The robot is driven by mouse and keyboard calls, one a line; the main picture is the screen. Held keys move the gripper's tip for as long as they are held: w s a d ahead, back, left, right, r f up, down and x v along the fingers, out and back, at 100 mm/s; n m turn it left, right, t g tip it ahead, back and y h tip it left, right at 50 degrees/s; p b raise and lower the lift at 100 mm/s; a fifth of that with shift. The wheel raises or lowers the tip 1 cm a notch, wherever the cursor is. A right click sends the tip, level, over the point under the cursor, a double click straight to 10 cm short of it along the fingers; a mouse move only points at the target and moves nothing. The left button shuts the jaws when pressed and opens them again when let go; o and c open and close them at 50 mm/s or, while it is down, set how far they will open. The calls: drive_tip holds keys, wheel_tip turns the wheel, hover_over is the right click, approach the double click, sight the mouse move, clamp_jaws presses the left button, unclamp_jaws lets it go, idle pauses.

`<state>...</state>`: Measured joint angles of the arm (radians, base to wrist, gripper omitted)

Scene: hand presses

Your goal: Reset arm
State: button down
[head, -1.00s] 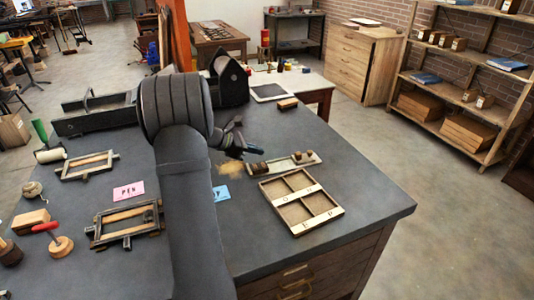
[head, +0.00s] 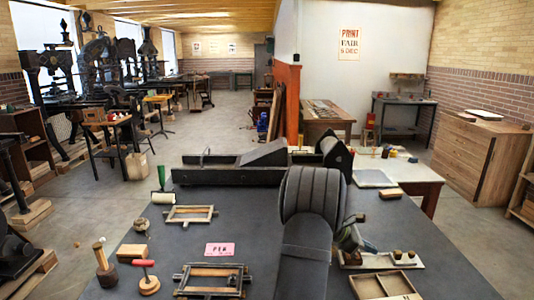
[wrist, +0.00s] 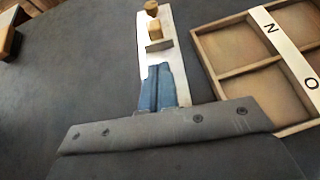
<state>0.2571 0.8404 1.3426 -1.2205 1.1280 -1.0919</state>
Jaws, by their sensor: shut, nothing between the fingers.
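My gripper (head: 368,246) is shut and empty, just above the back left part of a narrow pale tray (head: 350,266) on the dark bench. In the wrist view its blue fingers (wrist: 164,88) lie together in front of the pale tray (wrist: 143,65). Small wooden blocks (wrist: 155,30) stand on that tray; they also show in the head view (head: 398,254). My arm hides part of the bench behind it.
A compartment tray with lettered strips (head: 385,285) lies at the front right; it also shows in the wrist view (wrist: 205,45). A press (head: 235,170) stands behind.

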sight(394, 255)
drive_tip(key=d, duration=0.3)
drive_tip(key=d+f, duration=0.1)
drive_tip(key=d, duration=0.1)
drive_tip(key=shift+s+d, duration=0.15)
drive_tip(key=shift+d, duration=0.25)
drive_tip(key=shift+a, duration=0.85)
